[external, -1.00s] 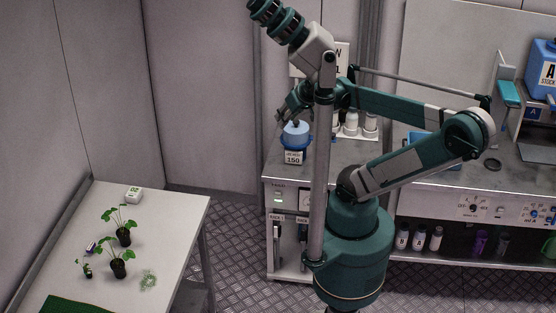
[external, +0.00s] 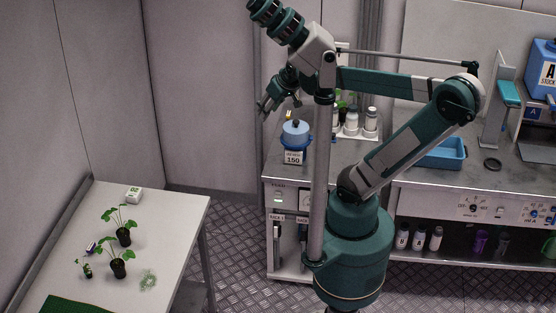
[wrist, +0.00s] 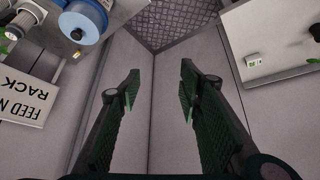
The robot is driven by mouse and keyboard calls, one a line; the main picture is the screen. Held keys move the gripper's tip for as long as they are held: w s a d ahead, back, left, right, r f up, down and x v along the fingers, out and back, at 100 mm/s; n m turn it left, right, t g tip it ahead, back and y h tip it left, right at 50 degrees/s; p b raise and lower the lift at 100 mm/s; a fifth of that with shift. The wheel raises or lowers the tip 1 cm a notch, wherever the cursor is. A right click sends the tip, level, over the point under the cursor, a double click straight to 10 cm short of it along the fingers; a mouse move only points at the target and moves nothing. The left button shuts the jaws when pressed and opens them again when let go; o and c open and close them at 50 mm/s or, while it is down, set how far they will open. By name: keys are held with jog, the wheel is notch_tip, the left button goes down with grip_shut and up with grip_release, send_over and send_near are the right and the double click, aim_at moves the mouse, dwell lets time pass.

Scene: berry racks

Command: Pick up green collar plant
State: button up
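Two leafy potted plants in dark pots stand on the white table at the lower left, a rear one (external: 123,236) and a front one (external: 118,269). A smaller plant (external: 87,270) stands left of the front one. Collar colours are too small to tell. Some green leaves (external: 340,97) also show on the back bench, partly hidden by my arm. My gripper (external: 268,106) is high up by the left end of the back bench, far from the table plants. In the wrist view its fingers (wrist: 160,76) are apart with nothing between them.
White bottles (external: 352,122) and a blue tray (external: 443,153) are further right. A small white box (external: 134,195) and a pale green tangle (external: 148,279) lie on the table. Open floor separates table and bench.

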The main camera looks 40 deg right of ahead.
jog(key=w+a+r+n+g, duration=0.15)
jog(key=w+a, duration=0.25)
jog(key=a, duration=0.4)
jog(key=w+a+n+y, duration=0.1)
jog(key=w+a+n, duration=0.1)
jog(key=w+a, duration=0.4)
jog(key=w+a+r+n+g, duration=0.1)
jog(key=w+a, duration=0.2)
jog(key=a, duration=0.6)
jog(key=w+a+f+n+g, duration=0.1)
jog(key=a+f+n, duration=0.15)
jog(key=a, duration=0.85)
jog(key=w+a+f+n+g, duration=0.1)
jog(key=w+a+f, duration=0.15)
jog(key=a, duration=0.85)
jog(key=n+g+h, duration=0.2)
jog(key=n, duration=0.4)
send_over(85, 267)
notch_tip(85, 267, down, 25)
jog(key=shift+w+d+r, duration=0.15)
jog(key=shift+s+f, duration=0.2)
jog(key=shift+f, duration=0.1)
